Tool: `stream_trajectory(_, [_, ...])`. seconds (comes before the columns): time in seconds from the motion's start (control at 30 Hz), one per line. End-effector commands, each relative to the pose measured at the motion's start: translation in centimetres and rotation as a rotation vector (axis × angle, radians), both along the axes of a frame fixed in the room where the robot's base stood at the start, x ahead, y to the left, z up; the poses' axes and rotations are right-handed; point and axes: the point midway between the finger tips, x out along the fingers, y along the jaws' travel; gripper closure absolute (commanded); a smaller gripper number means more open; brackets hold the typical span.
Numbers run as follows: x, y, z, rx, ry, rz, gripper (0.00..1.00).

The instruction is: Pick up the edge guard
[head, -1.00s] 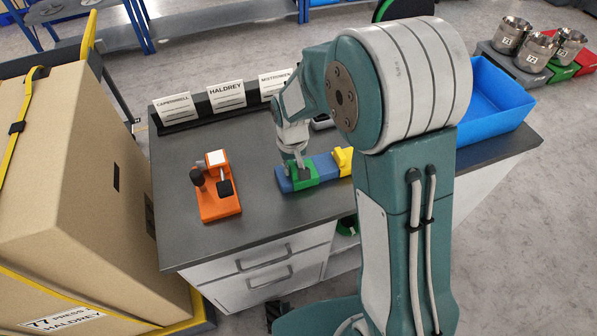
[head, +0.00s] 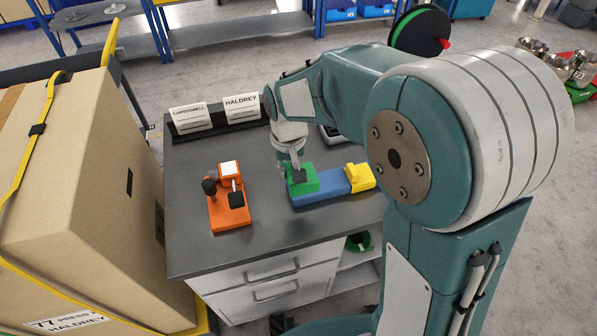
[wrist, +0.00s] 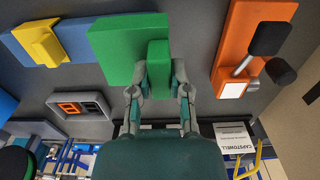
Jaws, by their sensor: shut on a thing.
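The green guard piece (head: 304,187), which I take to be the edge guard, is a flat block with a raised rib. My gripper (head: 298,172) comes down from above and is shut on the rib. In the wrist view, my gripper (wrist: 158,82) has one finger on each side of the rib, and the guard (wrist: 118,48) fills the middle. The guard overlaps the left end of a blue bar (head: 330,184). I cannot tell if it touches the bar or hangs just above it.
A yellow piece (head: 359,176) sits on the bar's right end. An orange clamp (head: 226,212) with black knobs stands left on the grey bench (head: 205,252). Name cards (head: 241,108) line the back edge. A large carton (head: 75,180) stands left. The bench front is clear.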

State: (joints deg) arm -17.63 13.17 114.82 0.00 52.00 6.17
Motion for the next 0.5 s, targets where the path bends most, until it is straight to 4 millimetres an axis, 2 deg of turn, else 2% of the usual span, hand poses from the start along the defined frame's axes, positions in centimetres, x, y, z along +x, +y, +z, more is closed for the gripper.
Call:
stream_trajectory(0.03, [-0.3,0.5,0.7,0.001,-0.003,0.004,1.00])
stream_trajectory(0.5, [-4.6,5.9,3.7,0.000,-0.001,0.004,1.00])
